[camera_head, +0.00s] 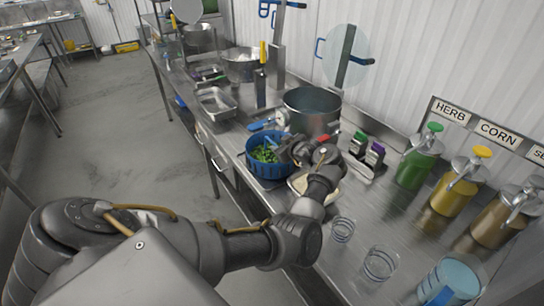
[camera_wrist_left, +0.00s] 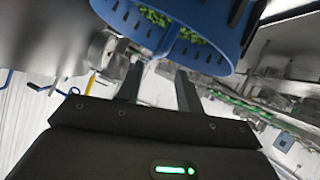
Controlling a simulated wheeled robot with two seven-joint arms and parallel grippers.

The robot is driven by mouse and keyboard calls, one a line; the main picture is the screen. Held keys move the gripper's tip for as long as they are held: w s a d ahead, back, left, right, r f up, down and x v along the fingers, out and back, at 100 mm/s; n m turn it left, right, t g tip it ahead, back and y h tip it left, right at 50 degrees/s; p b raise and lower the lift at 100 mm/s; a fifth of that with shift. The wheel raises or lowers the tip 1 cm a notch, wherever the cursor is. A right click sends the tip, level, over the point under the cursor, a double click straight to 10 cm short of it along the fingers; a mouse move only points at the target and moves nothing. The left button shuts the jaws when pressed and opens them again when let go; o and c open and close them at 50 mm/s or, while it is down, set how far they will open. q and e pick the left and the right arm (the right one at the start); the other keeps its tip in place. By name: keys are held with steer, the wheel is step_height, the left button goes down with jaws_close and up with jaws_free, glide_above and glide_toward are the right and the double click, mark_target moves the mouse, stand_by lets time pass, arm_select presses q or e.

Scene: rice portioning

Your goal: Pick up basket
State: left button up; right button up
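A blue slotted basket (camera_head: 268,170) with green leafy contents (camera_head: 265,154) stands on the steel counter near its front edge. My left gripper (camera_head: 285,150) is at the basket's right side in the head view, close to its rim. In the left wrist view, the basket (camera_wrist_left: 215,62) fills the top, and the two fingers of my left gripper (camera_wrist_left: 158,80) are spread apart just below it. Whether a fingertip touches the basket is hard to tell. My right gripper is not in view.
A large steel pot (camera_head: 312,112) stands behind the basket. A pale tray (camera_head: 300,187) is partly hidden by my left arm. Glasses (camera_head: 380,264) stand at the front right, and pump dispensers (camera_head: 418,165) line the right wall. A metal pan (camera_head: 215,103) lies farther back.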

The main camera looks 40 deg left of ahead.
mark_target(274, 143)
arm_select(q)
steer(key=shift+w+a+f, duration=0.15)
steer(key=shift+a+f, duration=0.05)
steer(key=shift+a, duration=0.2)
steer(key=shift+w+a+f+p, duration=0.1)
steer(key=shift+w+a+p, duration=0.2)
steer(key=shift+a+p, duration=0.3)
steer(key=x, duration=0.4)
steer(key=shift+d+f+p, duration=0.1)
steer(key=shift+f+p, duration=0.05)
steer(key=shift+p, duration=0.25)
steer(key=shift+d, duration=0.1)
steer(key=shift+c, duration=0.8)
jaws_close()
